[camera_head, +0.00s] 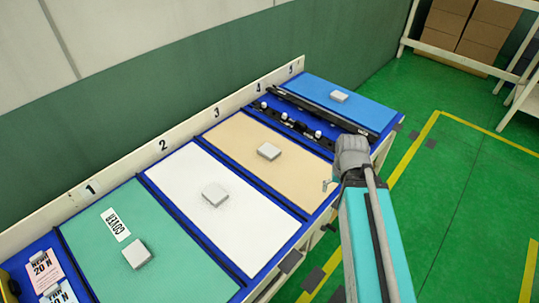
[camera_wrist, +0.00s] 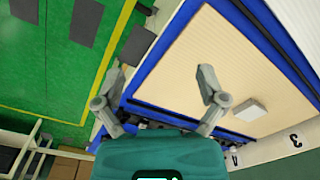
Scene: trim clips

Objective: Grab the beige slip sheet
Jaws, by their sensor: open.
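The beige slip sheet (camera_head: 250,143) lies flat in its blue-edged bay by the number 3, with a light grey block (camera_head: 268,151) on top of it. In the wrist view the beige sheet (camera_wrist: 215,65) fills the upper right, and the grey block (camera_wrist: 251,109) shows at its lower right. My gripper (camera_wrist: 157,82) is open and empty, with its two fingers spread apart. One finger appears over the sheet and the other beside the table's edge. In the head view my arm hides the gripper's fingers in part (camera_head: 328,185).
A white sheet (camera_head: 190,222) and a green sheet (camera_head: 105,257) lie to the left, each with a grey block. Black parts (camera_head: 295,125) and a blue sheet (camera_head: 320,88) lie to the right. Dark dividers separate the bays. The green floor in front is open.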

